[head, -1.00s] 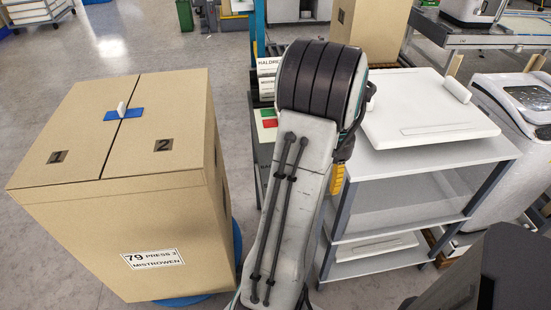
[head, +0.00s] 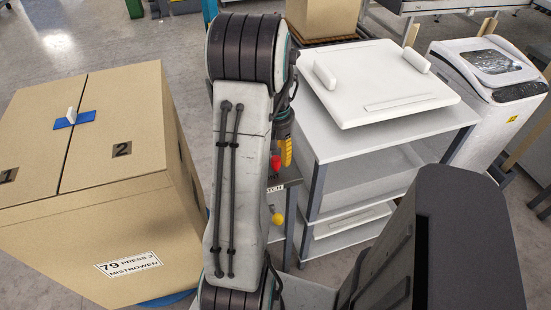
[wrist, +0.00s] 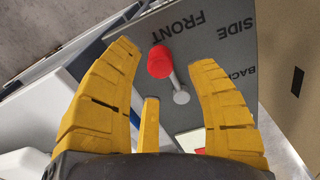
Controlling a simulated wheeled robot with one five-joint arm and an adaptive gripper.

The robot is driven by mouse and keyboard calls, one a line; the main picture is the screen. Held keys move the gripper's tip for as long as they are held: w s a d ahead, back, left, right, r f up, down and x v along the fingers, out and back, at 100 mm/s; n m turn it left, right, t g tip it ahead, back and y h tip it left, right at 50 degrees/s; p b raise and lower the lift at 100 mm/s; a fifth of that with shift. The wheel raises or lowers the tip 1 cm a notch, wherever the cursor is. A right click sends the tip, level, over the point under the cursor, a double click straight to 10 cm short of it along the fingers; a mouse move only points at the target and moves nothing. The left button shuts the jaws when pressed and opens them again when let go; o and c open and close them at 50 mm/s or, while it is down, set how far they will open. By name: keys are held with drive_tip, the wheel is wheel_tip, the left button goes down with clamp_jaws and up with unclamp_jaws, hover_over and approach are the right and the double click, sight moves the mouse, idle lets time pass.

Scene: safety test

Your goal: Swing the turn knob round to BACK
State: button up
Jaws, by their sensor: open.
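The turn knob (wrist: 181,97) is a grey disc with a short grey arm and a red end, on a dark grey panel (wrist: 225,50) in the wrist view. The panel is marked FRONT, SIDE and BACK, seen upside down. The red end lies toward FRONT; BACK is on the right, partly behind a finger. My gripper (wrist: 163,57) is open, its yellow fingers on either side of the red end in the picture. I cannot tell whether they touch it. In the head view, a yellow finger of my gripper (head: 286,152) shows beside the red end (head: 275,163); my arm hides most of the panel.
A large cardboard box (head: 160,220) stands left of my arm. A grey shelf unit (head: 385,135) with a white lid-like board (head: 380,75) stands close on the right, a white machine (head: 490,75) beyond it. A yellow ball (head: 277,219) sits low beside my arm.

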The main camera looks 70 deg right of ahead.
drive_tip(key=shift+f, duration=1.95)
drive_tip(key=shift+c, duration=0.3)
clamp_jaws()
